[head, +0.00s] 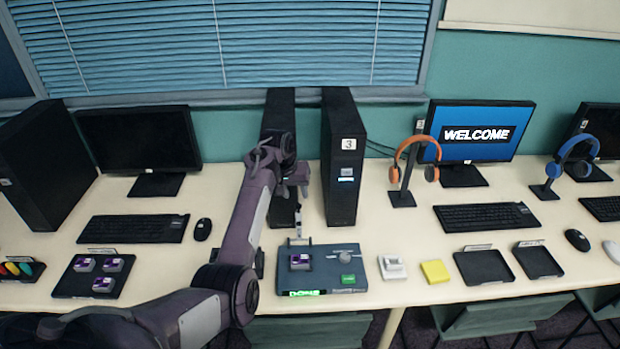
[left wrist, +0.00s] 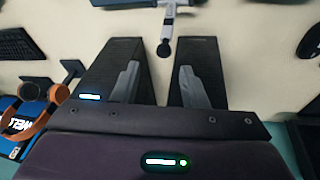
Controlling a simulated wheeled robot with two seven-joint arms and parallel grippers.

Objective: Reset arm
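My left arm rises from the bottom left in the head view, and its gripper (head: 298,190) is above the table in front of the black computer towers. In the left wrist view the two fingers of this gripper (left wrist: 160,85) stand apart with nothing between them. Below it in the head view is a blue-grey device (head: 372,262) with a lit green "DONE" display, a green button and a purple-topped block (head: 300,261) on it. A thin grey upright part (head: 298,222) stands at the device's back edge, apart from the gripper. My right gripper is not in view.
Computer tower 3 (head: 341,150) stands close to the gripper's right. An orange headset (head: 404,165) hangs on a stand further right. A black tray (head: 68,287) with purple-topped blocks is at the left. A white switch (head: 392,268) and yellow pad (head: 435,272) lie right of the device.

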